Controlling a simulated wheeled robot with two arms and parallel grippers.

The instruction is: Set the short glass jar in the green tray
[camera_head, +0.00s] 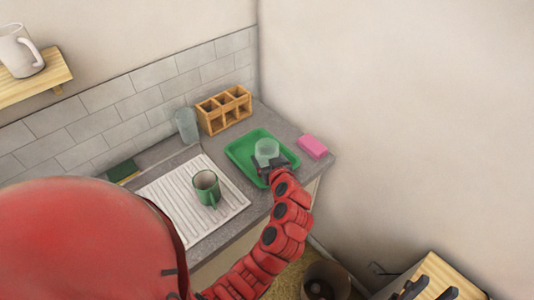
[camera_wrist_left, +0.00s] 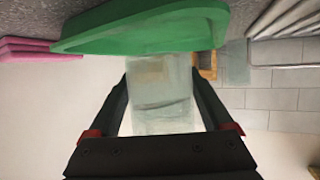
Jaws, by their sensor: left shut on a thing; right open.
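The short glass jar (camera_head: 266,149) is clear and pale and looks upright over the green tray (camera_head: 240,152) on the counter. My left gripper (camera_head: 268,163) is shut on the jar from the tray's near side. In the left wrist view the jar (camera_wrist_left: 160,92) stands between the two black fingers, with the green tray (camera_wrist_left: 140,32) beyond it. I cannot tell whether the jar's base touches the tray floor.
A wooden divided box (camera_head: 224,108) and a taller glass (camera_head: 187,125) stand behind the tray. A pink block (camera_head: 313,147) lies right of it. A green mug (camera_head: 206,187) stands on the white ribbed drainboard (camera_head: 168,199) at left. A green-and-yellow sponge (camera_head: 123,171) lies farther left.

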